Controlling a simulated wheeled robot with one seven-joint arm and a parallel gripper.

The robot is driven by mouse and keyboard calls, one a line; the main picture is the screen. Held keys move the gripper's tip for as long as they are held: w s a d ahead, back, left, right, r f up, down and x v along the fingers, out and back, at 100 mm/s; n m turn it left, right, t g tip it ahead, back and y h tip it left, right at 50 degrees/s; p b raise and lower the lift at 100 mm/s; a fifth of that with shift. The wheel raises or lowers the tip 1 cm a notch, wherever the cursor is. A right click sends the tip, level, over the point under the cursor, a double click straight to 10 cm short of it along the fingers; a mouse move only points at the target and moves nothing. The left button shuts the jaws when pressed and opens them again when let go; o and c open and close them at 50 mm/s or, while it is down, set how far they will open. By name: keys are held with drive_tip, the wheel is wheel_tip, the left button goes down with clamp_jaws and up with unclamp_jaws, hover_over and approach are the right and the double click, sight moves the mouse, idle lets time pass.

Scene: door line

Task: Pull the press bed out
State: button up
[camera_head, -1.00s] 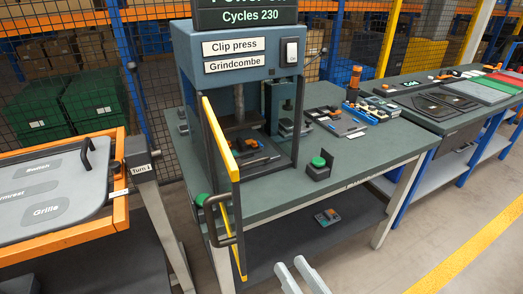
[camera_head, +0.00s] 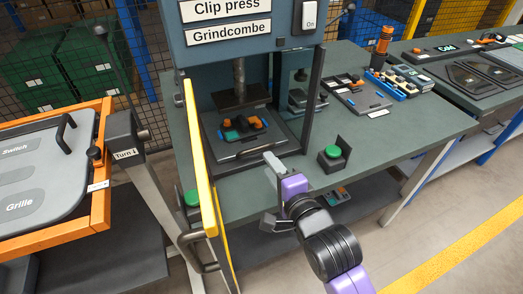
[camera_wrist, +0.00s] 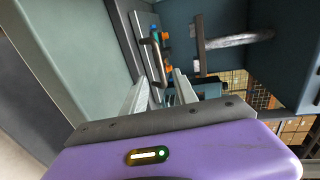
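The press bed (camera_head: 222,149) is a dark plate inside the clip press (camera_head: 240,55), with blue, green and orange parts on it. A dark bar handle (camera_head: 262,150) runs along its front edge; it also shows in the wrist view (camera_wrist: 156,60). My gripper (camera_head: 268,172) is in front of the bed, over the front of the bench. The press ram (camera_head: 240,92) is above the bed.
The yellow-edged guard door (camera_head: 202,165) stands swung open at the left of the press, its handle (camera_head: 200,255) low down. A green button (camera_head: 333,152) in a dark holder stands on the bench to the right. An orange-framed board (camera_head: 105,205) is at far left.

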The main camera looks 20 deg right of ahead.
sight(259, 150)
drive_tip(key=w, duration=0.4)
drive_tip(key=w+f, duration=0.1)
drive_tip(key=w, duration=0.1)
drive_tip(key=shift+w+f, duration=0.1)
drive_tip(key=shift+w, duration=0.2)
drive_tip(key=shift+c, duration=0.4)
clamp_jaws()
idle(0.8)
